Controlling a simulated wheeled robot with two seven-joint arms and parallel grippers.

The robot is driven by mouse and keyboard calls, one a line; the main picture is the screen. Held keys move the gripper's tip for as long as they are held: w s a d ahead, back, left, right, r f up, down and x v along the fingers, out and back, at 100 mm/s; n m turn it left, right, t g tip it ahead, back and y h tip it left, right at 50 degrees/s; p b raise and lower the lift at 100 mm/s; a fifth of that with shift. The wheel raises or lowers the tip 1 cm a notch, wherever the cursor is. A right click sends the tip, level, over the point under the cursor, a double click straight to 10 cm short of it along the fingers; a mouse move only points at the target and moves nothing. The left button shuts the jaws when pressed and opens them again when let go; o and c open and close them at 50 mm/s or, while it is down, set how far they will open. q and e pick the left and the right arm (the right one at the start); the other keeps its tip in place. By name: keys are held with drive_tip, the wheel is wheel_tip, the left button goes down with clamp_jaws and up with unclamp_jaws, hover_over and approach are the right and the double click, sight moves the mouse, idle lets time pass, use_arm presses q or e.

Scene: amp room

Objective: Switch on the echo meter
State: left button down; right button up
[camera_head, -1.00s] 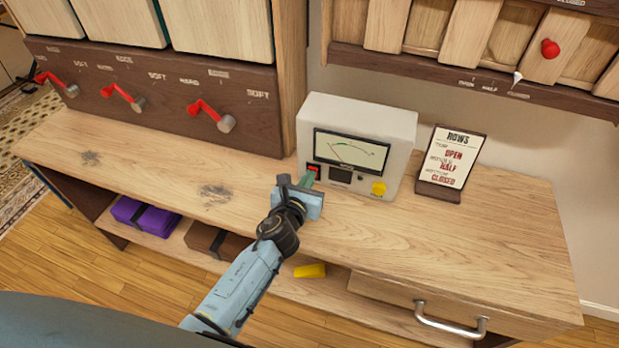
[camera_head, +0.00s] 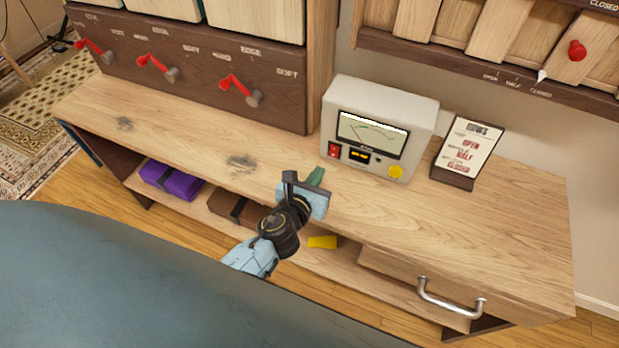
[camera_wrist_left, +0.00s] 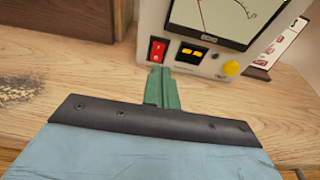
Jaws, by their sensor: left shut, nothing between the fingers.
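The echo meter is a cream box (camera_head: 415,106) standing on the wooden bench, with a dial screen (camera_head: 371,134) that is lit white. Its red rocker switch (camera_head: 334,150) is at the front lower left, and it shows large in the left wrist view (camera_wrist_left: 157,50). A small black display (camera_head: 358,155) with yellow marks and a yellow knob (camera_head: 395,171) sit to its right. My left gripper (camera_head: 315,177) has its green fingers shut and empty, in front of and below the switch, apart from the box. My right gripper is not in view.
A sign card (camera_head: 468,148) stands right of the meter. Red crank handles (camera_head: 240,88) line the dark panel at left. A drawer with a metal handle (camera_head: 450,303) is at front right. Purple (camera_head: 172,181) and brown bundles and a yellow object (camera_head: 322,242) lie on the lower shelf.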

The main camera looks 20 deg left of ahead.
use_arm(q)
drive_tip(key=v, duration=0.4)
drive_tip(key=shift+w+r, duration=0.1)
drive_tip(key=shift+r, duration=0.25)
